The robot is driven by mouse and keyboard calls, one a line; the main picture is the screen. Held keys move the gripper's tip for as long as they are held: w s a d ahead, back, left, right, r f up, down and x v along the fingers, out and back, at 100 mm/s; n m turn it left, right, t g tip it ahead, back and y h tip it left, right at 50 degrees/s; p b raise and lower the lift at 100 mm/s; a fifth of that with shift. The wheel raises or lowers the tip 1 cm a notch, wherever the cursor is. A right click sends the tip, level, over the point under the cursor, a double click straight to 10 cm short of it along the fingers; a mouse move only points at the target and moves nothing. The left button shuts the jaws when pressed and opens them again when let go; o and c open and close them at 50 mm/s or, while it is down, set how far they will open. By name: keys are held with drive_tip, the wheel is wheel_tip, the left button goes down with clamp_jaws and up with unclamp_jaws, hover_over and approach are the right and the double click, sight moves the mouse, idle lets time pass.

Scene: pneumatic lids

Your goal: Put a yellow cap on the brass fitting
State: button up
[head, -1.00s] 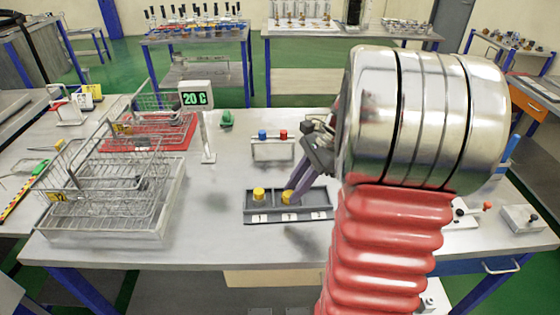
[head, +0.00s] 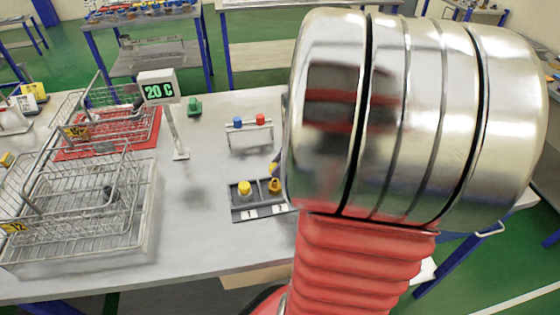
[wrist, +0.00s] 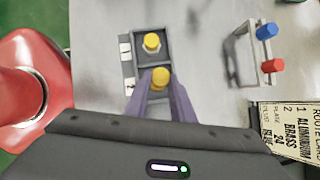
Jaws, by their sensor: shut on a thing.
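In the wrist view my gripper (wrist: 161,83) is shut on a yellow cap (wrist: 160,77) at the second compartment of a small grey tray (wrist: 137,56). A second yellow cap (wrist: 152,41) sits in the neighbouring compartment. In the head view the tray (head: 236,207) shows labels 1 and 2.
A rack with a blue and a red knob (head: 250,127) stands behind the tray. A route card (wrist: 287,130) reads aluminium and brass. A 20 C display (head: 160,88) and wire baskets (head: 75,200) stand left. The table between baskets and tray is clear.

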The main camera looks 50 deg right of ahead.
drive_tip(key=shift+f, duration=1.5)
drive_tip(key=shift+f, duration=1)
idle(1.3)
drive_tip(key=o, duration=1.1)
drive_tip(key=shift+o, duration=0.2)
drive_tip(key=o, duration=0.4)
drive_tip(key=shift+c, duration=0.2)
drive_tip(key=shift+r, duration=3.55)
